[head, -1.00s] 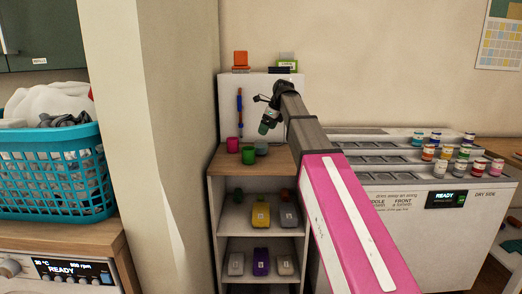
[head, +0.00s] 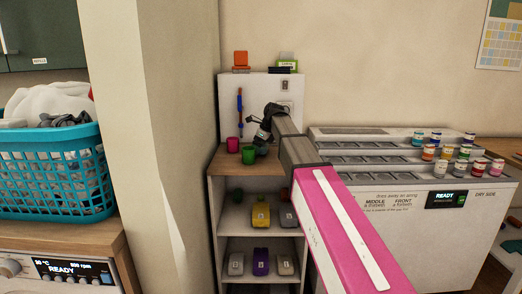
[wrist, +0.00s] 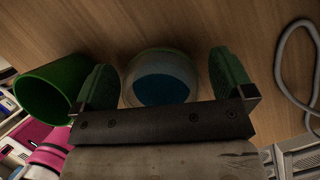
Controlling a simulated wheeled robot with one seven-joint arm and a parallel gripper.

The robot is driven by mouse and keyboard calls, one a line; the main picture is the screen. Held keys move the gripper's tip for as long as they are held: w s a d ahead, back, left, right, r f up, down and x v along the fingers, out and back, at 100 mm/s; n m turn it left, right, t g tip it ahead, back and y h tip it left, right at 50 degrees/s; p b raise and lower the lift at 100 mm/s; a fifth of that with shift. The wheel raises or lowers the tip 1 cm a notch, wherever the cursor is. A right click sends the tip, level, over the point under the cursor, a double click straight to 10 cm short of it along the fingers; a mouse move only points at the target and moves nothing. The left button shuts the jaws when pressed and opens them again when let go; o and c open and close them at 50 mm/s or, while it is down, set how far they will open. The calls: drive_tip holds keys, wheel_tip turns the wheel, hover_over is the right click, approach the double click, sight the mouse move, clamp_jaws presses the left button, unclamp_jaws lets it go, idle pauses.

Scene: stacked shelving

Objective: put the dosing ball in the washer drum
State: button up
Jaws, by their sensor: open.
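The dosing ball (wrist: 160,78), a clear round shell with blue inside, sits on the wooden top of the small shelf. In the wrist view it lies between the two green finger pads of my gripper (wrist: 164,80), which is open with the pads on either side of it. I cannot tell whether a pad touches the ball. In the head view my gripper (head: 260,138) is low over the shelf top and hides most of the ball. The washer (head: 75,272) shows only its front panel at the lower left; its drum is out of view.
A grey cable (wrist: 290,75) lies on the other side. A wall pillar (head: 155,130) stands between the shelf and the washer, which has a blue basket (head: 55,175) above it.

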drive_tip(key=c, duration=1.1)
drive_tip(key=shift+r, duration=0.15)
